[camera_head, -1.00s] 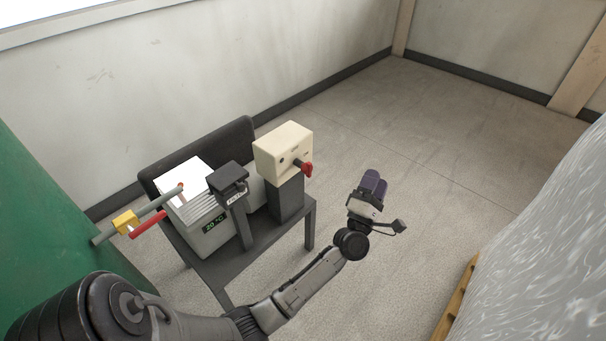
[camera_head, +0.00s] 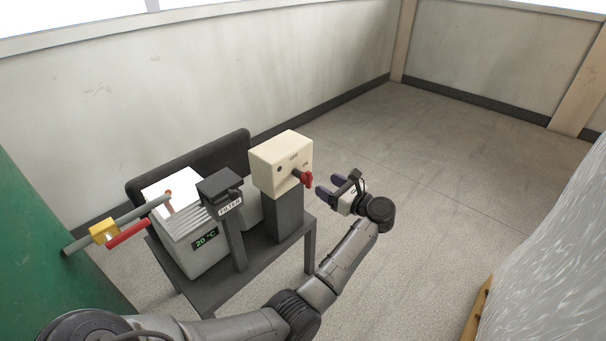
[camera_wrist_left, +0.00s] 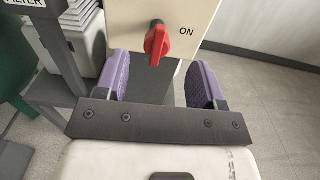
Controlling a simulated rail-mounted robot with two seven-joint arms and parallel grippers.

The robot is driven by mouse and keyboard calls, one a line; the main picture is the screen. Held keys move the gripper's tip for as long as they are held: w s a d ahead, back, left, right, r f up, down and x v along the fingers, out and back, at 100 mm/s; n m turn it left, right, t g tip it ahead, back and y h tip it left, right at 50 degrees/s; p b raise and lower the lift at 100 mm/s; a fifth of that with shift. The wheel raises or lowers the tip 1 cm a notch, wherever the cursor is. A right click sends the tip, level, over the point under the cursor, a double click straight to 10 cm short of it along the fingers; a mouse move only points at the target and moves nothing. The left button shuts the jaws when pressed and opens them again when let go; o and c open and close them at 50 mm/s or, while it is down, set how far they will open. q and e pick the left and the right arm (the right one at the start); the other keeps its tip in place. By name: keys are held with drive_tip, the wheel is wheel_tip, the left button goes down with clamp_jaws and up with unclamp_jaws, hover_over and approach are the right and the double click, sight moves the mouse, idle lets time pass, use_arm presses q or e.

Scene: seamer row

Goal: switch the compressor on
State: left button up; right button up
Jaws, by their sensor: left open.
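A cream switch box (camera_head: 282,163) stands on a dark post on the grey stand, with a red rotary knob (camera_head: 303,178) on its front face. In the left wrist view the red knob (camera_wrist_left: 157,42) stands upright, slightly tilted, with the word ON on the box face (camera_wrist_left: 188,14) to its right. My left gripper (camera_head: 330,191) is open and empty, just right of the knob and apart from it in the head view. Its purple fingers (camera_wrist_left: 160,82) point at the box, either side of and below the knob in the wrist view. My right gripper is not in view.
A grey unit (camera_head: 196,238) with a 20 °C display and a dark post labelled FILTER (camera_head: 222,190) stand left of the box. A pipe with a yellow valve (camera_head: 104,231) and red handle is further left. Floor to the right is clear; a wrapped pallet load (camera_head: 560,250) stands at far right.

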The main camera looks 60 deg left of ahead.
sight(307, 173)
use_arm(q)
drive_tip(key=b+x, duration=0.2)
drive_tip(key=x, duration=0.6)
drive_tip(key=shift+s+a, duration=0.1)
drive_tip(key=shift+a, duration=0.25)
drive_tip(key=shift+b+x, duration=0.5)
drive_tip(key=shift+x, duration=0.4)
drive_tip(key=shift+c, duration=0.5)
drive_tip(key=c, duration=0.8)
